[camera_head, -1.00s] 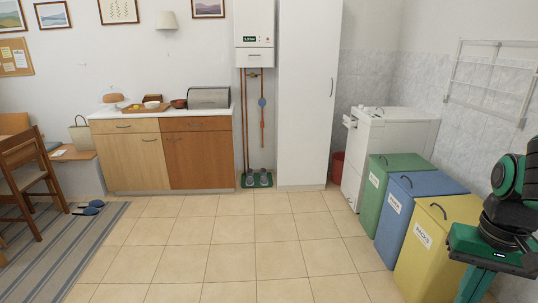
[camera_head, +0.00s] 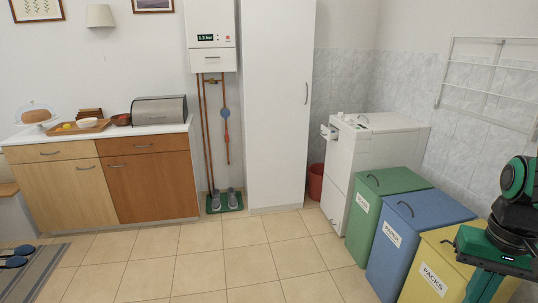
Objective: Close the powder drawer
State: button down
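The white washing machine (camera_head: 392,133) stands against the tiled wall, right of the tall cabinet. Its powder drawer (camera_head: 328,132) juts out from the upper left of its front, so it appears open. The drawer is small in this view and its inside cannot be made out. Green and black links of my arm show at the right edge, in front of the yellow bin. My gripper itself is not in view, and nothing of mine touches the washing machine.
Green (camera_head: 393,181), blue (camera_head: 424,210) and yellow (camera_head: 445,245) lidded bins line the right side, before the washing machine. A red bin (camera_head: 316,182) stands beside the tall white cabinet (camera_head: 277,110). Slippers (camera_head: 224,200) lie by the pipes. The tiled floor (camera_head: 235,265) ahead is clear.

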aim_at(325, 132)
jog(key=z, duration=0.3)
jog(key=i, duration=3.1)
jog(key=z, duration=0.05)
